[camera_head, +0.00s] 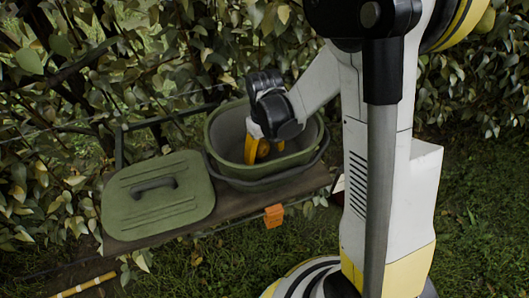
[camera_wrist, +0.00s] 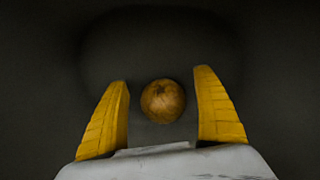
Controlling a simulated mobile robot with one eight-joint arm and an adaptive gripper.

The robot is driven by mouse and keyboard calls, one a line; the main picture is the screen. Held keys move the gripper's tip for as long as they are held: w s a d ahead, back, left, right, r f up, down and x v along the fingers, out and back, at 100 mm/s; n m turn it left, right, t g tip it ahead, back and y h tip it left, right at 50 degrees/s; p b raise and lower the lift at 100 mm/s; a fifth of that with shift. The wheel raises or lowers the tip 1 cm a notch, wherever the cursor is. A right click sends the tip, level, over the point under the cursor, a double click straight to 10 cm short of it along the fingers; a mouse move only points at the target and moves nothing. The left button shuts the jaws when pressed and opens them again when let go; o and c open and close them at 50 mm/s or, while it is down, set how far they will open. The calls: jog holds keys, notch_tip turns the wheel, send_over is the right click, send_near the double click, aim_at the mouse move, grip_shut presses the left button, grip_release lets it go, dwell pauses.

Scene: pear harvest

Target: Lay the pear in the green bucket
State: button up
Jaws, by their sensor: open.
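The green bucket (camera_head: 216,150) stands open on a dark bench, and its inside is dark grey. My gripper (camera_head: 264,152) reaches down into it with its yellow fingers below the rim. In the wrist view my gripper (camera_wrist: 162,80) is open, with its fingers spread wide. The brownish-yellow pear (camera_wrist: 163,101) is between the fingers, seen end-on, with a gap on each side. The grey inside of the bucket (camera_wrist: 160,30) surrounds it. In the head view the fingers and the bucket wall hide most of the pear.
A green lid (camera_head: 155,205) with a dark handle lies on the bench (camera_head: 235,212) left of the bucket. An orange block (camera_head: 273,215) is at the bench's front edge. Leafy hedge (camera_head: 60,100) stands behind. Grass (camera_head: 215,265) lies in front.

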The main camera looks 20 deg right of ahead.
notch_tip(320, 180, up, 12)
dwell(0.5)
jog(key=s+r+t, duration=0.2)
jog(key=s, duration=0.1)
jog(key=s+r+m+t, duration=0.1)
jog(key=s+r+t, duration=0.1)
jog(key=s+r, duration=0.1)
jog(key=s+r+m+t, duration=0.1)
jog(key=s+r+t, duration=0.1)
jog(key=s, duration=0.3)
jog(key=shift+s+r, duration=0.2)
jog(key=shift+r, duration=0.2)
jog(key=shift+s+m+t, duration=0.3)
jog(key=shift+s+t, duration=0.3)
jog(key=shift+s, duration=0.05)
